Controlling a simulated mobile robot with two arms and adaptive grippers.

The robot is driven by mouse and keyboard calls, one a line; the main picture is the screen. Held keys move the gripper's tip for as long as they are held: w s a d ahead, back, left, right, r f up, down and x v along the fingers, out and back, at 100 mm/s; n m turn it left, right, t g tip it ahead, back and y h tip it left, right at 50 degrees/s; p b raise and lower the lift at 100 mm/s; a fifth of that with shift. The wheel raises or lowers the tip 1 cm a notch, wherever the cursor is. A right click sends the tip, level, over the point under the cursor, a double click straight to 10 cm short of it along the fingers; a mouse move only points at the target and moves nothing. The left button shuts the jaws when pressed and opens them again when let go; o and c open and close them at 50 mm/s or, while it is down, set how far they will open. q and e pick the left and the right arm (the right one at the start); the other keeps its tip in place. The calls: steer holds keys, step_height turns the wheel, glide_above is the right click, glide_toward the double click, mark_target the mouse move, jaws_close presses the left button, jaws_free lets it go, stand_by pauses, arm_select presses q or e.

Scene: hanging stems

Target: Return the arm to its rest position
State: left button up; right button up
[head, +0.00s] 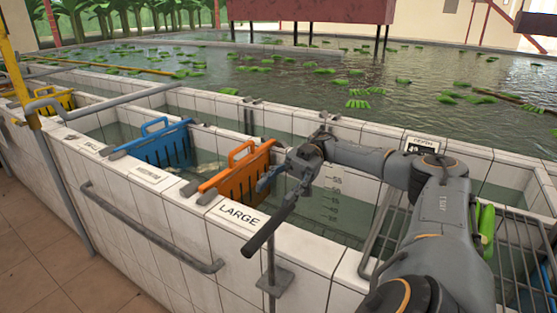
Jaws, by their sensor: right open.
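My right arm (440,215) comes in from the lower right and reaches left over the tiled tank wall. Its gripper (258,215) is open, with its fingers spread apart and nothing visible between them. It is in front of the orange slotted divider (232,172), near the wall top marked "LARGE" (240,214). I cannot tell whether it touches the divider. My left gripper is not in view.
A blue divider (160,145) and a yellow one (55,103) stand in compartments farther left. A metal rack (515,250) and green bananas (486,228) are at the right, beside my arm. Green bunches float in the large pool (420,75) behind. A grey rail (150,230) runs along the front wall.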

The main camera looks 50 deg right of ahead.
steer(key=shift+r, duration=1.05)
